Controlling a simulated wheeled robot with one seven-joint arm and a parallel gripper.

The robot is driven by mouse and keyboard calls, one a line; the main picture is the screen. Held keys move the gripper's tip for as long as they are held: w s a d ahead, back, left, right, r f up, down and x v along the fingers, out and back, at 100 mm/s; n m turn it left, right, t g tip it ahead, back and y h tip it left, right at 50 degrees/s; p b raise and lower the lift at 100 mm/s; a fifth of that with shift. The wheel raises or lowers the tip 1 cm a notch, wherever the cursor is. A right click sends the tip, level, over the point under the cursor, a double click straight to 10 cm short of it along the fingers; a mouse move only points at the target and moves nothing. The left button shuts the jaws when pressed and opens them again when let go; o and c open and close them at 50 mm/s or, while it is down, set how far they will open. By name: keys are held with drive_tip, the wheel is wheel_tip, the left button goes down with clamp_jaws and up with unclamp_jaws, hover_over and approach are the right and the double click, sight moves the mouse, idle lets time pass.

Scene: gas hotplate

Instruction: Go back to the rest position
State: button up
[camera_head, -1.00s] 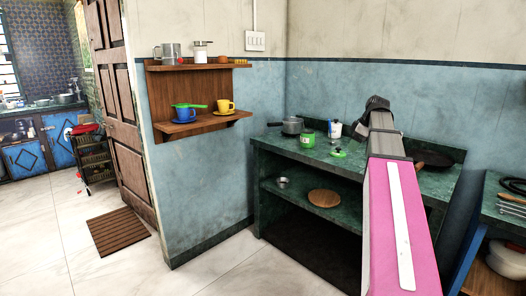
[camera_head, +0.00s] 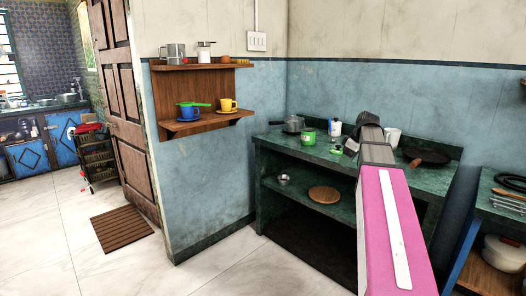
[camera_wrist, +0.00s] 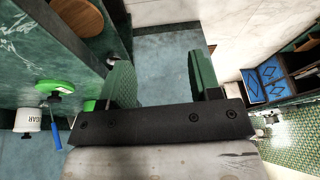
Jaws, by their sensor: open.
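My gripper shows in the wrist view with its two green fingers (camera_wrist: 163,82) apart and nothing between them. In the wrist view a white jar with lettering (camera_wrist: 27,121), a green lid (camera_wrist: 54,87) and a blue-handled tool (camera_wrist: 56,138) lie to the left.
A grey saucepan (camera_head: 293,124) stands at the counter's left and a dark pan (camera_head: 427,157) at its right. A round wooden board (camera_head: 324,193) lies on the lower shelf. A wooden wall shelf (camera_head: 203,126) holds cups. The floor (camera_head: 230,268) at left is open.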

drive_tip(key=s+a+f+m+h, duration=0.1)
drive_tip(key=s+a+f+m, duration=0.2)
drive_tip(key=f, duration=0.8)
drive_tip(key=s+a+f+m+g+h, duration=0.1)
drive_tip(key=s+a+f+m, duration=0.3)
drive_tip(key=s+a+f, duration=0.3)
drive_tip(key=s+a+f+m+h, duration=0.1)
drive_tip(key=s+a+f+m, duration=0.2)
drive_tip(key=s+f, duration=0.6)
wheel_tip(320, 180, down, 7)
drive_tip(key=shift+a+f+g+h, duration=0.15)
drive_tip(key=shift+a+g+h, duration=0.2)
drive_tip(key=shift+a, duration=0.9)
